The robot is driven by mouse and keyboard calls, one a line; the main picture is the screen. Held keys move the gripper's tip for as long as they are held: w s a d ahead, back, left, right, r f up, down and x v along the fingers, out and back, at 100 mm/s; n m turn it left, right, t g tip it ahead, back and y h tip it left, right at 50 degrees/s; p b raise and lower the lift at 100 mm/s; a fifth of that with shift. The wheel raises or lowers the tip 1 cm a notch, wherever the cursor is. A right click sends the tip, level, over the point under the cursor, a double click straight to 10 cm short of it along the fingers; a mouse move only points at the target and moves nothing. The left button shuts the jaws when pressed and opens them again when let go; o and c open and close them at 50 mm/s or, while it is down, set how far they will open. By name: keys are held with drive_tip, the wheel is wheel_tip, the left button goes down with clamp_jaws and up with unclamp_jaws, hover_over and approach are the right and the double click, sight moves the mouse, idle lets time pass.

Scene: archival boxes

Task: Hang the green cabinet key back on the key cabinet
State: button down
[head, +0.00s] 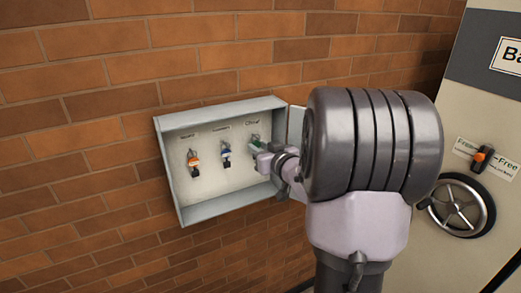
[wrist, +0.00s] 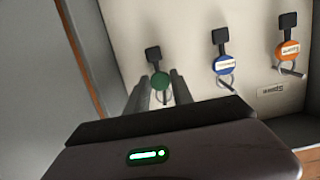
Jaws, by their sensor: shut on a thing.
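The open key cabinet (head: 222,186) is a shallow grey box on the brick wall, with labelled hook places in a row. The green key (head: 255,141) is at the right-hand place under its label. In the wrist view, turned upside down, the green tag (wrist: 160,83) lies between the fingertips of my gripper (wrist: 159,80), with the black key part beyond it. My gripper (head: 260,150) is shut on the green key inside the cabinet. Its ring is partly hidden between the fingers, so I cannot tell whether it is around the hook.
A blue key (head: 226,152) and an orange key (head: 194,160) hang on hooks to the left; both show in the wrist view. The cabinet door (head: 296,122) stands open at the right, close to my arm. A grey door with a handwheel (head: 457,206) is farther right.

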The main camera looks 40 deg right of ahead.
idle(0.4)
drive_tip(key=c, duration=1)
unclamp_jaws()
drive_tip(key=shift+c, duration=0.2)
